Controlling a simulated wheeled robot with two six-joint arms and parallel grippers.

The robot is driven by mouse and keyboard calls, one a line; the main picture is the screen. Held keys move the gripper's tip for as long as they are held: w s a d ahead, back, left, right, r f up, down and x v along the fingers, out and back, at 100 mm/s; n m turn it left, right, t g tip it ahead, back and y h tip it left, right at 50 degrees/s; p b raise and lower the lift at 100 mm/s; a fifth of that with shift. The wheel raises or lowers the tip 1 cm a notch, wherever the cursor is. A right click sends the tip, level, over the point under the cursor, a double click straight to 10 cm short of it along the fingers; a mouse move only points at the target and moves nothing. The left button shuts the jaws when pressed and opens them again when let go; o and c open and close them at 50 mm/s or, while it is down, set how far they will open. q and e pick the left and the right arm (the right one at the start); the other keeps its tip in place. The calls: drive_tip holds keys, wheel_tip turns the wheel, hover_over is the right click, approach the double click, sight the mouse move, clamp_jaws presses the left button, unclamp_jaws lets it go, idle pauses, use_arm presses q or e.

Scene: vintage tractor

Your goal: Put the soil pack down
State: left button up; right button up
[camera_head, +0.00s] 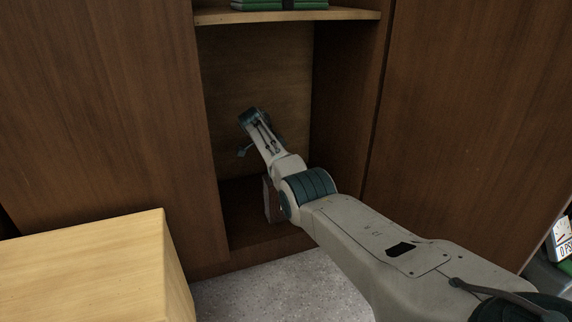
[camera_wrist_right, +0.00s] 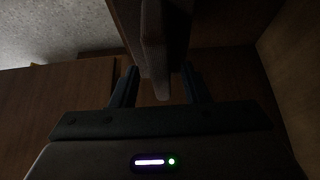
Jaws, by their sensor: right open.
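The soil pack (camera_wrist_right: 153,40) shows in the right wrist view as a slim, dark, upright shape with a paler edge. Its near end lies between the two fingers of my right gripper (camera_wrist_right: 160,86), which is open, with a finger on each side. In the head view my right arm reaches into the lower compartment of the wooden cabinet (camera_head: 232,213). A narrow grey and brown piece, likely the pack (camera_head: 268,200), shows just left of the arm's teal joint, low in the compartment. The arm hides the rest. My left gripper is not in view.
The cabinet's side panels close in on both sides of the arm. A shelf (camera_head: 350,14) above holds a green item (camera_head: 262,5). A light wooden block (camera_head: 85,270) stands at front left. Grey floor (camera_head: 270,290) is clear before the cabinet.

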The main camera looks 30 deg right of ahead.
drive_tip(key=p+v, duration=0.5)
drive_tip(key=v, duration=0.4)
drive_tip(key=shift+d+r, duration=0.1)
drive_tip(key=shift+d, duration=0.05)
drive_tip(key=shift+a+r, duration=0.3)
drive_tip(key=shift+r, duration=0.05)
drive_tip(key=shift+f, duration=0.1)
